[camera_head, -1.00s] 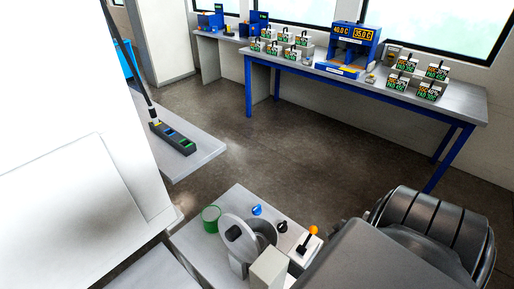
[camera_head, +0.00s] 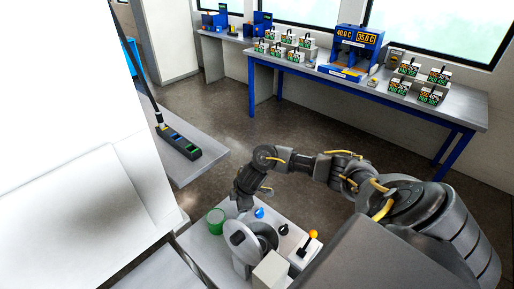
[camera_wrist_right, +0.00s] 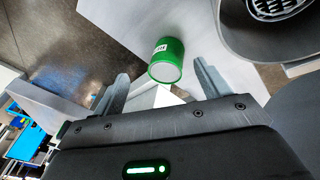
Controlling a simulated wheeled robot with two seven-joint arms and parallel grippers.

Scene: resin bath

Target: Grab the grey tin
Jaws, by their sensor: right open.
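A green tin (camera_head: 215,221) stands on the grey bench in front of me, at its left side. In the right wrist view the green tin (camera_wrist_right: 166,62) has a white label, too small to read. I see no tin that is clearly grey. My right gripper (camera_head: 243,204) hangs over the bench, just right of and beyond the tin. In the right wrist view the open fingers of my right gripper (camera_wrist_right: 162,85) are spread, with the tin in line with the gap between them. Whether they touch it I cannot tell. My left gripper is out of view.
A grey round machine part (camera_head: 241,238) stands right beside the tin. Blue, black and orange knobs (camera_head: 259,213) sit farther right. A blue-legged table (camera_head: 340,87) with labelled boxes is at the back. The floor between is clear.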

